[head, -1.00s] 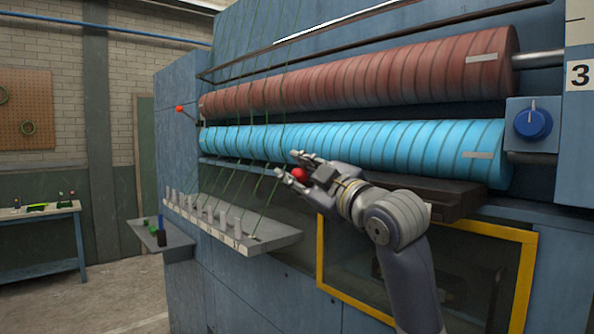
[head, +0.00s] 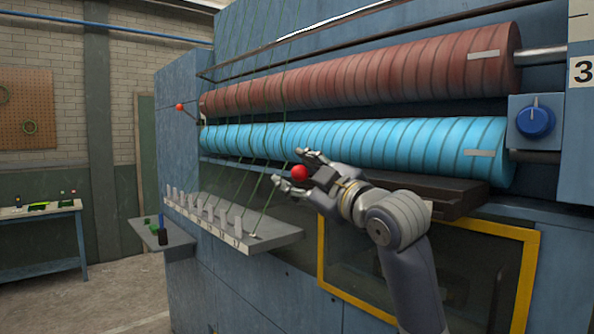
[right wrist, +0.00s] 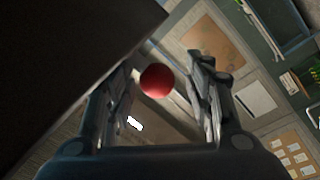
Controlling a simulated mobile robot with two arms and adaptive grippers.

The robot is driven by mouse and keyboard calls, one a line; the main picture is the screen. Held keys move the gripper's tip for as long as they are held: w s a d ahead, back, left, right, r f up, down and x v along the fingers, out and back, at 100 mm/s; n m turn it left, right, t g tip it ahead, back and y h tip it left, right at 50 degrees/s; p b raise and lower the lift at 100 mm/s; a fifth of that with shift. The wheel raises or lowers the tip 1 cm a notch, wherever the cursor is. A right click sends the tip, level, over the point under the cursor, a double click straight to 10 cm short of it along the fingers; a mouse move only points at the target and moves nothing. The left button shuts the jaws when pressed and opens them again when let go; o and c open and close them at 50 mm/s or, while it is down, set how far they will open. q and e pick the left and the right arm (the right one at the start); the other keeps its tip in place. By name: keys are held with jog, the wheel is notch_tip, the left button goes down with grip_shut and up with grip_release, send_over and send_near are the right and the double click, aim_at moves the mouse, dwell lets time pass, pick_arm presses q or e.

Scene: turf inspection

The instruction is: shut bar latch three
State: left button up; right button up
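A red ball knob (head: 299,172) is in front of the machine, below the blue roller; what carries it is hidden. My right gripper (head: 290,168) is open, with one finger above the knob and the other below it. In the right wrist view the knob (right wrist: 156,80) lies between the two spread fingers, with a gap on the right; contact cannot be told. A sign with the number 3 (head: 582,71) is on the panel at the right. I cannot make out a latch bar clearly. My left gripper is not in view.
Behind the hand are a blue roller (head: 400,142) and a brown-red roller (head: 380,78). A dark ledge (head: 462,200) and a yellow-framed window (head: 531,270) are near my right arm. Green strands run down to a grey shelf (head: 275,238). Another red knob (head: 179,106) is at the left.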

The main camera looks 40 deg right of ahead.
jog(key=shift+s+d+f, duration=0.1)
jog(key=shift+s+f, duration=0.1)
jog(key=shift+s, duration=0.2)
jog(key=s+f, duration=0.1)
jog(key=s, duration=1)
jog(key=shift+a+f, duration=0.2)
jog(key=shift+a, duration=0.15)
